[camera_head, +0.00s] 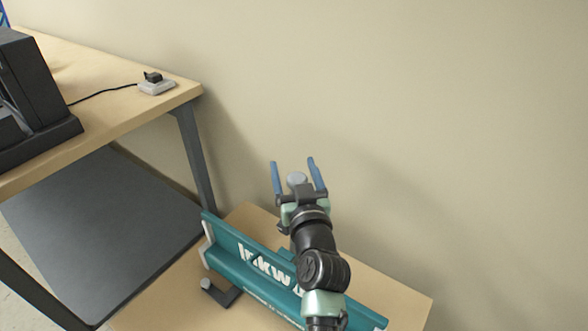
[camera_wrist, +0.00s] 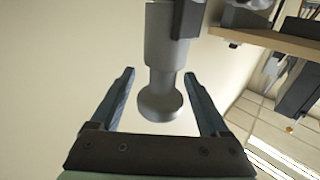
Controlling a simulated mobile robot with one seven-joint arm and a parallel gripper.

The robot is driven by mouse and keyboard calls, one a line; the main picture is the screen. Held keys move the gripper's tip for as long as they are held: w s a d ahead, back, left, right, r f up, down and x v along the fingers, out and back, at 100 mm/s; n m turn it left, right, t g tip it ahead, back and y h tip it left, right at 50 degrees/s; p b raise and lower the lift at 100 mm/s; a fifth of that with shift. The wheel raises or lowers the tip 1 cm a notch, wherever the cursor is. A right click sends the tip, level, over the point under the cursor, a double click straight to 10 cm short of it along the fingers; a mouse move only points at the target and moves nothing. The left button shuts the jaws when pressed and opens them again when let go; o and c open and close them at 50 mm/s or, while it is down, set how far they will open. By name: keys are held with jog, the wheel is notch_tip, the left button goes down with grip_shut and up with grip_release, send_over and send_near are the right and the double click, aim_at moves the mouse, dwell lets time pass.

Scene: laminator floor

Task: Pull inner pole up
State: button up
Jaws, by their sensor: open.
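A grey pole (camera_wrist: 163,80) with a round flared knob (camera_wrist: 160,106) at its end shows in the wrist view, with a wider grey section (camera_wrist: 168,35) beyond it. In the head view, the rounded grey top of the pole (camera_head: 296,178) shows between the blue fingers of my gripper (camera_head: 292,162); the rest is hidden behind my arm. In the wrist view, my gripper (camera_wrist: 160,74) is open, with one finger on each side of the pole and visible gaps on both sides. The teal banner-stand base (camera_head: 262,268) with white lettering lies below, partly covered by my arm.
The base rests on a light wooden table (camera_head: 160,300) with a dark foot (camera_head: 222,294) sticking out. A higher desk (camera_head: 110,105) at left holds a black machine (camera_head: 30,95) and a power outlet block (camera_head: 157,87). A plain wall (camera_head: 420,120) stands behind.

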grip_shut()
dwell(0.4)
